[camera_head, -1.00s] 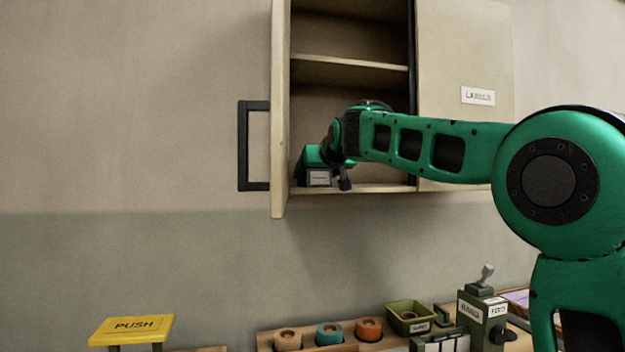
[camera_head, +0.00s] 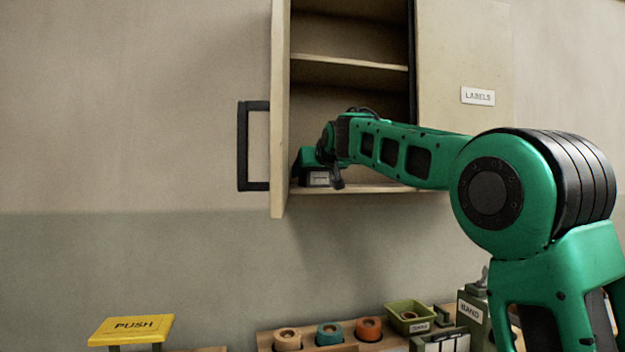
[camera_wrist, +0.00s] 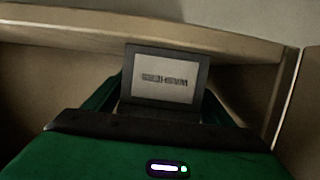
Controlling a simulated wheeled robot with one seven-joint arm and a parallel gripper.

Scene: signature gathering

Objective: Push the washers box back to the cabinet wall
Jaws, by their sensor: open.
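The washers box (camera_head: 318,179) is a small dark box with a pale label. It sits on the bottom shelf (camera_head: 365,188) of the open cabinet, at the left near the door. In the wrist view the box (camera_wrist: 163,76) shows its label, too blurred to read, at the top centre. My gripper (camera_head: 308,158) is inside the cabinet, right at the box. Its green fingers show on either side of the box in the wrist view, and it is open. I cannot tell whether they touch the box. The cabinet's back wall (camera_head: 350,105) shows above; the gap behind the box is hidden.
The open cabinet door (camera_head: 279,120) with a black handle stands close left of my gripper. A middle shelf (camera_head: 350,71) is above. Below are a yellow PUSH stand (camera_head: 132,328), coloured rolls (camera_head: 330,334) and a green tray (camera_head: 409,316).

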